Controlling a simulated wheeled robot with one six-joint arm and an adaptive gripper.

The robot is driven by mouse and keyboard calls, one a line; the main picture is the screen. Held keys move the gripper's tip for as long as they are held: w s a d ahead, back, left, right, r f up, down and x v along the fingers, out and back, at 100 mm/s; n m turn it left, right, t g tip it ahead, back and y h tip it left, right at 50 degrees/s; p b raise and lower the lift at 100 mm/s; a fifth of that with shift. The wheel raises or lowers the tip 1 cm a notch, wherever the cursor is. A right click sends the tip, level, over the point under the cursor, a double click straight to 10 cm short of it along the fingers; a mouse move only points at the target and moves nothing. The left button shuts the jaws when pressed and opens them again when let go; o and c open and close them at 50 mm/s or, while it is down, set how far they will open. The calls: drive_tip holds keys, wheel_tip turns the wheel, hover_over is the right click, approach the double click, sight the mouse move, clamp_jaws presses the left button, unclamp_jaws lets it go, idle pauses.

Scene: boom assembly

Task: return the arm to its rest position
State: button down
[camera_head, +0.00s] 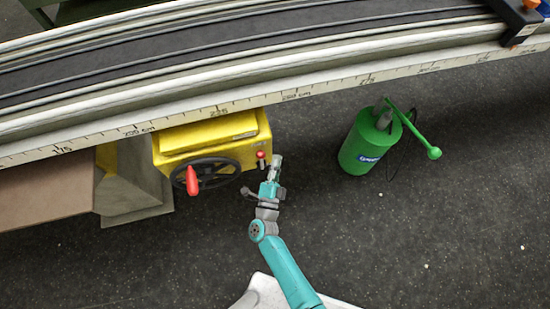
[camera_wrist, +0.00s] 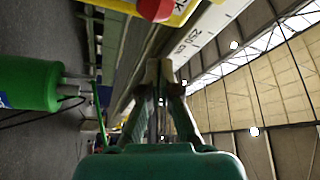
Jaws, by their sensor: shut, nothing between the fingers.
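My arm is teal and grey and reaches up from the bottom of the head view. My gripper (camera_head: 276,160) is at its end, close to the right side of the yellow box (camera_head: 210,135), beside a small red knob (camera_head: 261,154). In the wrist view my gripper (camera_wrist: 160,72) has its fingertips together with nothing between them. Whether it touches the box cannot be told.
The yellow box carries a black handwheel (camera_head: 222,172) with a red handle (camera_head: 192,181). A long rail with a measuring scale (camera_head: 330,84) crosses above. A green canister (camera_head: 362,147) with a lever stands to the right. Dark floor (camera_head: 430,240) at lower right is clear.

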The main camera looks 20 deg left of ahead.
drive_tip(key=v, duration=0.7)
drive_tip(key=shift+s, duration=0.3)
drive_tip(key=shift+d, duration=0.1)
